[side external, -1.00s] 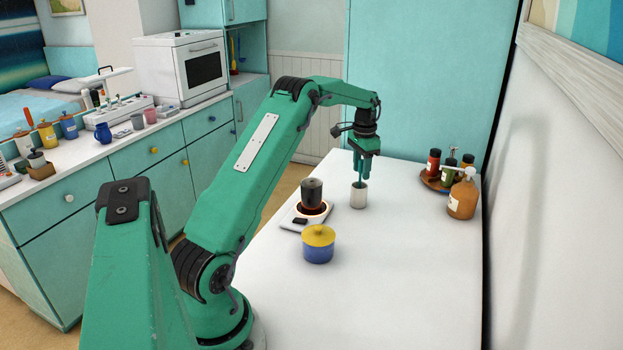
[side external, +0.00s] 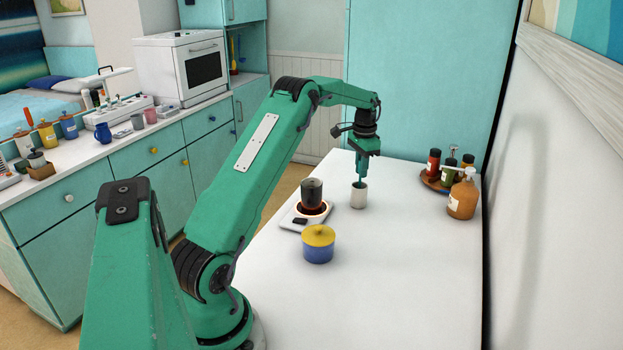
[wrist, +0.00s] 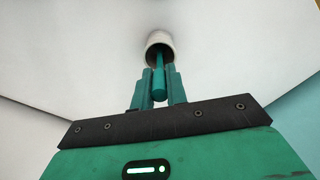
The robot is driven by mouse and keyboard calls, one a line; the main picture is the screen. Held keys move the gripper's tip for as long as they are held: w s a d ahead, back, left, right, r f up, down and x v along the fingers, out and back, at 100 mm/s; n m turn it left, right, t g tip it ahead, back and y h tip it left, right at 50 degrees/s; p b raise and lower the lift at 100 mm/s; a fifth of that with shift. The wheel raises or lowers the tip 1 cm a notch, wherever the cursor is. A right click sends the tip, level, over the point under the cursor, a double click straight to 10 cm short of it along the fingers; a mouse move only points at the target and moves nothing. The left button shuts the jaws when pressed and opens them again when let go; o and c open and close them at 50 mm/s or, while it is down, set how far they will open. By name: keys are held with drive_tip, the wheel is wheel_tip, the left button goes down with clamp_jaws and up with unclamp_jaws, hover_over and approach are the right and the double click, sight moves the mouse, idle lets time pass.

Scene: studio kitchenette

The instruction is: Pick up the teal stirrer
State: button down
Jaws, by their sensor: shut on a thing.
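The teal stirrer (wrist: 158,78) stands in a white cup (side external: 358,198), its lower end inside the cup. The cup also shows in the wrist view (wrist: 155,38). My gripper (side external: 361,171) is above the cup, pointing down, with its fingers shut on the stirrer's upper part. In the wrist view the fingers (wrist: 158,92) lie on both sides of the stirrer. In the side view the fingers and stirrer are similar in colour and hard to tell apart.
Left of the cup, a dark pot (side external: 312,192) stands on a white hot plate (side external: 293,216). A blue pot with a yellow lid (side external: 318,248) is nearer. At right are a brown tray (side external: 428,180) of bottles and an amber bottle (side external: 462,200). The table's front right is clear.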

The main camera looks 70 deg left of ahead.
drive_tip(key=shift+r, duration=0.1)
wheel_tip(320, 180, up, 10)
drive_tip(key=shift+f, duration=0.1)
idle(0.5)
drive_tip(key=shift+s, duration=0.1)
idle(0.4)
